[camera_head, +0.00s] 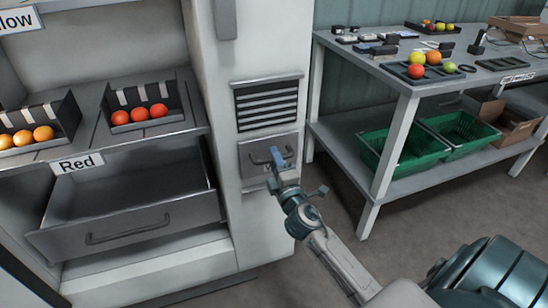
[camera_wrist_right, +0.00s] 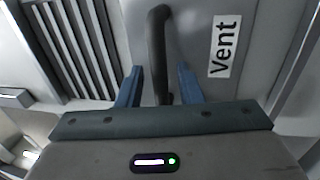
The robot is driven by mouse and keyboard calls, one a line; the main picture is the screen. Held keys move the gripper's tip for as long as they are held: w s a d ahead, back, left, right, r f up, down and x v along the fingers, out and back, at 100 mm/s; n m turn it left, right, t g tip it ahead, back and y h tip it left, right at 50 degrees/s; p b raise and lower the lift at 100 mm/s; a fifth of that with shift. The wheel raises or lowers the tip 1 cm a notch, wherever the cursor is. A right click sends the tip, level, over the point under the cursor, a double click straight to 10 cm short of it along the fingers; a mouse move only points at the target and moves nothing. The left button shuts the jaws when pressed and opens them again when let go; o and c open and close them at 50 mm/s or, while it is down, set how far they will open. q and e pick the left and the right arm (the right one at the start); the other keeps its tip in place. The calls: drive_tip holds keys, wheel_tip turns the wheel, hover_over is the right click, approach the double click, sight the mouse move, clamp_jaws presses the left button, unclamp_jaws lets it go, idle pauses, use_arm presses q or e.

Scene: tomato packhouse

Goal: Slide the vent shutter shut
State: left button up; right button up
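The vent shutter (camera_head: 248,160) is a grey panel with a dark bar handle, set in the white cabinet front below the dark slatted vent (camera_head: 266,105), whose slats are uncovered. In the right wrist view the shutter (camera_wrist_right: 190,30) carries a "Vent" label, and its dark handle (camera_wrist_right: 158,45) runs between the blue fingers. My right gripper (camera_head: 278,157) is at the handle. In the right wrist view my right gripper (camera_wrist_right: 160,78) is open, with a gap between each finger and the handle. The gripper partly covers the label in the head view. My left gripper is not in view.
To the left, a drawer (camera_head: 130,222) labelled "Red" stands open below a shelf with tomato boxes (camera_head: 145,105). To the right, a table (camera_head: 415,85) holds tomatoes and trays, with green crates (camera_head: 410,150) on its lower shelf. The floor between is clear.

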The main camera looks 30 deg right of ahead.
drive_tip(key=shift+w+d, duration=0.1)
drive_tip(key=shift+w, duration=0.25)
clamp_jaws()
drive_tip(key=shift+r, duration=0.2)
